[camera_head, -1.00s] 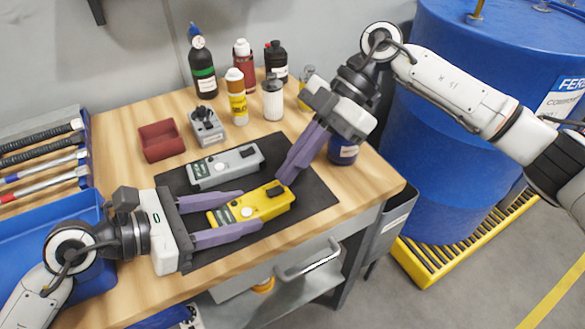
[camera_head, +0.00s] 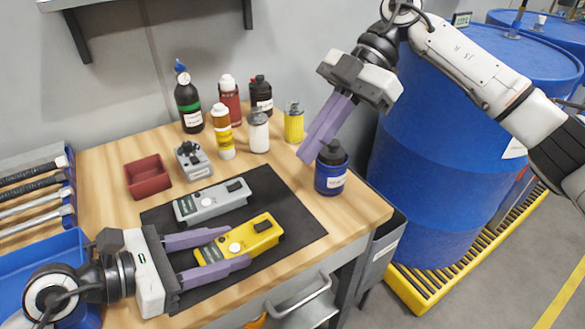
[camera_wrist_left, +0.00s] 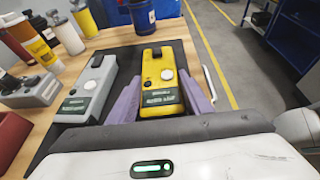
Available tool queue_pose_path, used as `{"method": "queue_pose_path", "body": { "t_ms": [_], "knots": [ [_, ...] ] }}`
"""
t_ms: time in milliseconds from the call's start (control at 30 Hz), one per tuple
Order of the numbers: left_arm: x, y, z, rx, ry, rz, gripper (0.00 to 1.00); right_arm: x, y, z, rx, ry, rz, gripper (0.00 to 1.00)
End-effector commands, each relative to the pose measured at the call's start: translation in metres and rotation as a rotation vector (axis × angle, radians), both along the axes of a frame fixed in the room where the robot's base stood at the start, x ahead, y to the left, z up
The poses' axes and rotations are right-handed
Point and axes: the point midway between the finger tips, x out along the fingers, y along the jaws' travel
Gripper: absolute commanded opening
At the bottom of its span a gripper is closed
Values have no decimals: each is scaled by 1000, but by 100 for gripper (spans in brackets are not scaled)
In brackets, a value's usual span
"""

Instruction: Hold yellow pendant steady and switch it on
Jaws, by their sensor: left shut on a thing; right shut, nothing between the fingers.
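The yellow pendant (camera_head: 262,237) lies on the black mat (camera_head: 302,238), with a round white knob and a dark raised part on top. My left gripper (camera_head: 239,247) is shut on its sides near the left end. In the left wrist view the yellow pendant (camera_wrist_left: 157,70) sits between the purple fingers, and its dark display shows green characters. My right gripper (camera_head: 309,157) is shut and empty, raised above the table's right part, clear of the pendant.
A grey pendant (camera_head: 212,204) lies on the mat just behind the yellow one. A blue tray (camera_head: 35,258) is at left.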

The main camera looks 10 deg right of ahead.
Motion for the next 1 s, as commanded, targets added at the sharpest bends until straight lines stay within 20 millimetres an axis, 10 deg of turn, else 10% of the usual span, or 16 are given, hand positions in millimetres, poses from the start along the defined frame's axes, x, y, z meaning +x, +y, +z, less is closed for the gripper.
{"method": "queue_pose_path", "body": {
  "t_ms": [600, 633, 733, 1000],
  "knots": [
    [0, 3, -7, 14, 7, 3, 9, 6, -15, 12, 0, 1, 1, 0],
    [0, 2, -7, 14, 7, 3, 48, 6, -15, 11, 0, 1, 1, 0],
    [0, 2, -6, 12, 6, 2, 65, 6, -15, 11, 0, 1, 1, 0],
    [-1, 0, -4, 6, 5, -1, 67, 6, -14, 12, 0, 1, 1, 0]
  ]
}}
